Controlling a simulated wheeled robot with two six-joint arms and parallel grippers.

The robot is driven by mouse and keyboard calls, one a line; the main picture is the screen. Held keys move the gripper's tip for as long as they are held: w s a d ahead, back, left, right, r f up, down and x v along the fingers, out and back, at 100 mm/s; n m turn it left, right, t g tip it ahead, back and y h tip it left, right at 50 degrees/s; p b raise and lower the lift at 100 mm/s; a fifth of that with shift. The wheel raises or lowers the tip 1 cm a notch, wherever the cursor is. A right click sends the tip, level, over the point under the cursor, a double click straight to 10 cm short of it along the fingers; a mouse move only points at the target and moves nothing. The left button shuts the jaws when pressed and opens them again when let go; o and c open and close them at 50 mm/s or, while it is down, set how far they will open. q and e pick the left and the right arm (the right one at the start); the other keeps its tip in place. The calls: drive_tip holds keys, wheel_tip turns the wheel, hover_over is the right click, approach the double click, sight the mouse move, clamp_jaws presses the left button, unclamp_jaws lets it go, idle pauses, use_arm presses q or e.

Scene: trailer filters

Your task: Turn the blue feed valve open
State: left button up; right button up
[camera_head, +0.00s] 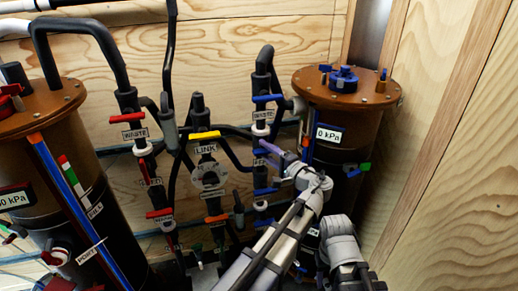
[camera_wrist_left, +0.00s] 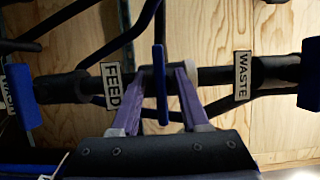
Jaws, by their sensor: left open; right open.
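The blue feed valve handle (camera_wrist_left: 160,85) shows in the left wrist view beside the FEED label (camera_wrist_left: 111,87). It lies crosswise to its dark pipe. My left gripper (camera_wrist_left: 163,72) is open, with one purple finger on each side of the handle; I cannot tell whether either touches it. In the head view my left gripper (camera_head: 267,151) reaches the middle of the right-hand valve column, and its fingers largely hide the feed handle there. My right gripper is not visible.
Blue handles sit above (camera_head: 266,98) and below (camera_head: 265,191) on the same column. The right brown tank (camera_head: 345,95) stands close to the right of my left gripper. The LINK valve with a yellow handle (camera_head: 204,135) and red-handled valves (camera_head: 127,117) are to the left.

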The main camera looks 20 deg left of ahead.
use_arm(q)
drive_tip(key=shift+d, duration=0.15)
clamp_jaws()
idle(0.4)
